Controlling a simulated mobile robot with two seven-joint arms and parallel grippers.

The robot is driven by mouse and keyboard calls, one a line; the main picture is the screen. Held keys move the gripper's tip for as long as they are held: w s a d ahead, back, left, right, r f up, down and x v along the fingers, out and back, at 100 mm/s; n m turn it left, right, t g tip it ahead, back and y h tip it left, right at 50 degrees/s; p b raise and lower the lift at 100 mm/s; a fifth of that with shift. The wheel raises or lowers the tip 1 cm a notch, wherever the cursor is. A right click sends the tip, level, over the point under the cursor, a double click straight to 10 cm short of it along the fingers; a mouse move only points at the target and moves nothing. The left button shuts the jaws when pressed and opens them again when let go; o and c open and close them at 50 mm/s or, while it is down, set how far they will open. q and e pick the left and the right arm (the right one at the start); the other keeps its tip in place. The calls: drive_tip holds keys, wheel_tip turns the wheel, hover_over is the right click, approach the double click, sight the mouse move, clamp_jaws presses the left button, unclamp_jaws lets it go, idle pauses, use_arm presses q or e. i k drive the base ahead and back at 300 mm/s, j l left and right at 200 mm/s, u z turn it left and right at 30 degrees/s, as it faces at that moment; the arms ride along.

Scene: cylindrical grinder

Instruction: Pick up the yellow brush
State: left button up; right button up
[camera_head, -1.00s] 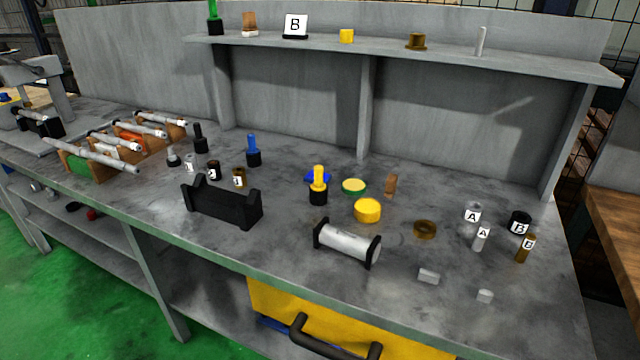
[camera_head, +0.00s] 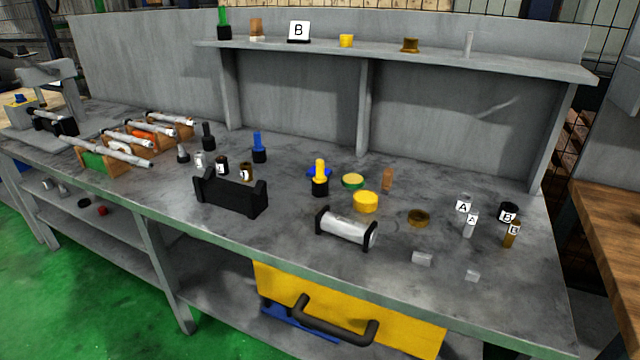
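The yellow brush (camera_head: 320,172) stands upright on the grey workbench (camera_head: 300,260), near its middle. It has a yellow handle on top and a black lower part. A blue disc-like thing (camera_head: 312,172) lies just behind it and is partly hidden by it. Neither of my grippers is in view.
Close to the brush are a green-rimmed yellow disc (camera_head: 353,181), a yellow cylinder (camera_head: 366,202), a metal cylinder on black supports (camera_head: 346,228) and a black holder (camera_head: 230,194). A blue brush (camera_head: 259,147) stands to the left. Below is a yellow drawer (camera_head: 410,335).

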sight(319, 178)
drive_tip(key=k, duration=0.8)
drive_tip(key=k+z, duration=0.1)
drive_tip(key=z, duration=0.4)
drive_tip(key=k+z, duration=0.1)
drive_tip(key=z, duration=0.4)
drive_tip(key=j+z, duration=0.1)
drive_tip(key=z, duration=0.3)
drive_tip(key=i+j+z, duration=0.1)
drive_tip(key=z, duration=0.3)
drive_tip(key=i+j, duration=0.1)
drive_tip(key=j, duration=1.05)
drive_tip(key=i+j, duration=0.15)
drive_tip(key=j, duration=0.45)
drive_tip(key=i+j, duration=0.1)
drive_tip(key=j, duration=1.05)
drive_tip(key=i, duration=0.05)
